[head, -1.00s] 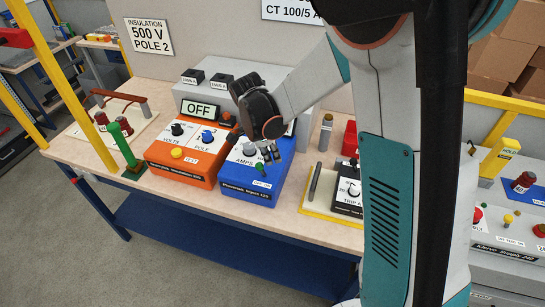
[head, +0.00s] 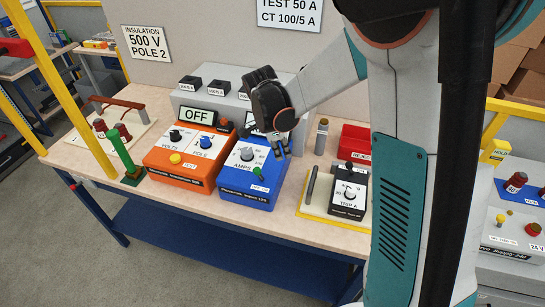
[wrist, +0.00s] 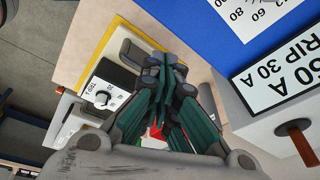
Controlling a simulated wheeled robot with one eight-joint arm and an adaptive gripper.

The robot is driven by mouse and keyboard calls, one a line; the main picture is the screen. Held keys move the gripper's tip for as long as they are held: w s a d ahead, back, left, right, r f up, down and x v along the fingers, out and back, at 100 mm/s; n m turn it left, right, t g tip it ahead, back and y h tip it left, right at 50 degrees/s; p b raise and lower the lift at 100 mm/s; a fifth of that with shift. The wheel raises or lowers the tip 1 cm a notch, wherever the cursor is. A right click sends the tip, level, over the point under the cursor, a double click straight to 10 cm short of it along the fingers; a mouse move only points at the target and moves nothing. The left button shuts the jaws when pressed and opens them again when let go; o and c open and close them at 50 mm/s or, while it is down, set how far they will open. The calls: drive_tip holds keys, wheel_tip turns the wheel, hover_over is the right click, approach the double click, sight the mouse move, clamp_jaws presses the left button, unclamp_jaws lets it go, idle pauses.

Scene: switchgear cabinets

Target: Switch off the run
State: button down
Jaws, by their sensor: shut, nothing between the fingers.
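The blue unit (head: 238,190) with an AMPS dial (head: 246,154) and a small green switch (head: 259,173) stands on the bench in the head view. I cannot read the switch's label or position surely. My gripper (head: 281,151) is shut and empty, with its fingertips above the blue unit's right rear part, apart from the green switch. The gripper hides most of the blue unit's display. In the wrist view the shut fingers (wrist: 165,65) point up the picture, beside part of the blue unit (wrist: 190,28).
The orange unit (head: 181,169) with an OFF display (head: 199,116) stands left of the blue one. A black trip unit (head: 348,195) on a yellow-edged board stands right. A grey box (head: 228,88) is behind. A green post (head: 124,152) stands at the left.

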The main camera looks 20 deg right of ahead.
drive_tip(key=w+a+r, duration=0.3)
drive_tip(key=a+r, duration=0.3)
drive_tip(key=a, duration=0.1)
drive_tip(key=shift+r+p, duration=0.35)
drive_tip(key=shift+d, duration=0.1)
drive_tip(key=s+d+r+n+t+y+b, duration=0.1)
drive_tip(key=s+d+n+t+y+b, duration=0.15)
drive_tip(key=s+n+b, duration=0.85)
drive_tip(key=s+f+n+t+b, duration=0.1)
drive_tip(key=s+f+n+t, duration=0.1)
drive_tip(key=s, duration=0.4)
drive_tip(key=s+d+f+n+t+b, duration=0.1)
drive_tip(key=s+f+n+t+b, duration=0.1)
drive_tip(key=s+f+n, duration=0.2)
drive_tip(key=shift+s+d+f+n, duration=0.2)
drive_tip(key=shift+s+f+n, duration=0.1)
drive_tip(key=shift+s+n, duration=1.05)
drive_tip(key=shift+w, duration=0.1)
